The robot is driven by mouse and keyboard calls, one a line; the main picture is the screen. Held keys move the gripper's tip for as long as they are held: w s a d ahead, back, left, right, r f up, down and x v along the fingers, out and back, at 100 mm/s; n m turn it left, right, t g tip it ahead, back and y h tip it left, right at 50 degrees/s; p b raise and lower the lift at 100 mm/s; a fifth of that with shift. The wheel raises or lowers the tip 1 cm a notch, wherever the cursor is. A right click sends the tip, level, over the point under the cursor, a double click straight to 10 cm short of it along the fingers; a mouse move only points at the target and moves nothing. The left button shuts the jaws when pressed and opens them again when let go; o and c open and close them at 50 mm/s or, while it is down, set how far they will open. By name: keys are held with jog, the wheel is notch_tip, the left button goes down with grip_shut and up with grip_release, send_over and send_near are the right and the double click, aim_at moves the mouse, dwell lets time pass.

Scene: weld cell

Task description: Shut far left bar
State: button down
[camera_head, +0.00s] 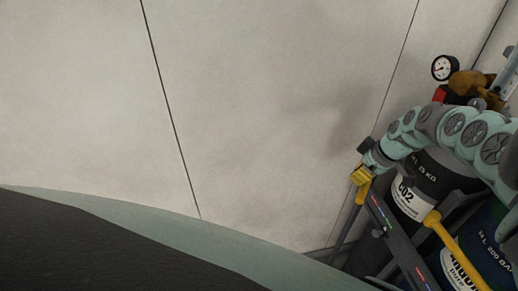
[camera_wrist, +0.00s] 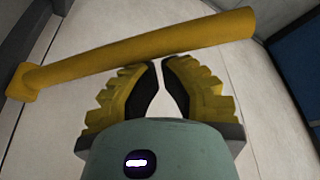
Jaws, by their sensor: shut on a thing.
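The far left bar is a yellow rod (camera_wrist: 110,62) running across the wrist view just past my fingertips, with a square block at its left end. In the head view a yellow piece (camera_head: 363,190) shows under my gripper (camera_head: 361,177) at the left end of the dark rack rail. My gripper also shows in the wrist view (camera_wrist: 161,70), its yellow stepped fingers nearly together, with their tips at the bar. It is shut on the bar, though the exact contact is hard to see.
A dark cylinder labelled CO2 (camera_head: 408,198) stands behind the rail (camera_head: 405,250). A second yellow bar (camera_head: 447,245) crosses in front of a blue cylinder (camera_head: 493,243). A gauge (camera_head: 444,68) sits above.

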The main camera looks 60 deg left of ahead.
jog(key=w+d, duration=0.3)
jog(key=d, duration=0.3)
jog(key=shift+w+d+b, duration=0.3)
jog(key=shift+b, duration=0.15)
dwell(0.4)
